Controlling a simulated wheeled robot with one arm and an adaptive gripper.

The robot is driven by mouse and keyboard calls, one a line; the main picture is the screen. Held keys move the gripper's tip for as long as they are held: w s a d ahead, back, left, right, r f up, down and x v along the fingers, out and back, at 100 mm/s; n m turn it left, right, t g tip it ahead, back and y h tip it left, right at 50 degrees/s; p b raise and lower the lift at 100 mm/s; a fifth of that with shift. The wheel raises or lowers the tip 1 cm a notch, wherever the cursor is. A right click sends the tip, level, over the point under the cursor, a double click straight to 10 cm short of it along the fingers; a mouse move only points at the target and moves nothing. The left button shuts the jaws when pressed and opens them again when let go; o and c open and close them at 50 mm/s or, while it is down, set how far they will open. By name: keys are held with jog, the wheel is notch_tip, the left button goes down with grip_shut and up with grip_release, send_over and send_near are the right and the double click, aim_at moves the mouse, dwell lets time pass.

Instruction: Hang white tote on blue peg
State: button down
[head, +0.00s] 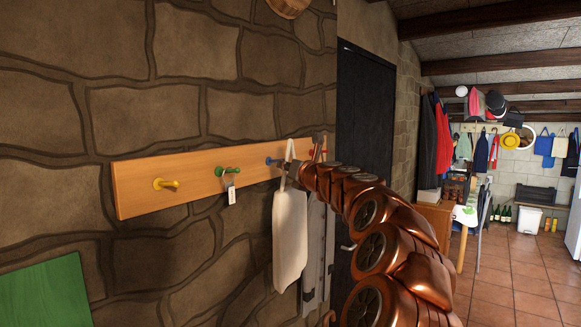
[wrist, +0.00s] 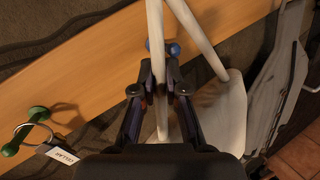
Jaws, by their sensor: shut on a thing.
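The white tote (head: 290,238) hangs below my gripper (head: 291,172), close to the pegboard. In the wrist view my gripper (wrist: 158,90) is shut on one strap of the white tote (wrist: 222,112). The strap's upper part runs out of the top of that view. The blue peg (head: 269,160) is just left of the strap in the head view. In the wrist view the blue peg (wrist: 172,48) shows right behind the gripped strap, partly covered. I cannot tell whether the strap loop is around the peg or only beside it.
The wooden board (head: 200,182) on the stone wall carries a yellow peg (head: 166,184), a green peg (head: 228,170) with a ring and tag (head: 232,194), and a red peg (head: 324,152). A grey item (wrist: 278,95) hangs right of the tote. A green panel (head: 45,292) is lower left.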

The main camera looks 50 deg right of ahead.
aim_at(283, 176)
jog(key=shift+w+a+r, duration=0.2)
jog(key=shift+w+r, duration=0.05)
jog(key=shift+w, duration=0.1)
jog(key=shift+a+r, duration=0.1)
jog(key=shift+r, duration=0.25)
jog(key=shift+w+a+f, duration=0.1)
jog(key=shift+f, duration=0.5)
jog(key=w+f, duration=0.4)
jog(key=w, duration=0.1)
jog(key=shift+w+b, duration=0.1)
jog(key=shift+b, duration=0.2)
jog(key=s, duration=0.2)
jog(key=s+r, duration=0.1)
jog(key=shift+s+d, duration=0.15)
jog(key=shift+d, duration=0.1)
jog(key=shift+f, duration=0.1)
jog(key=shift+s, duration=0.15)
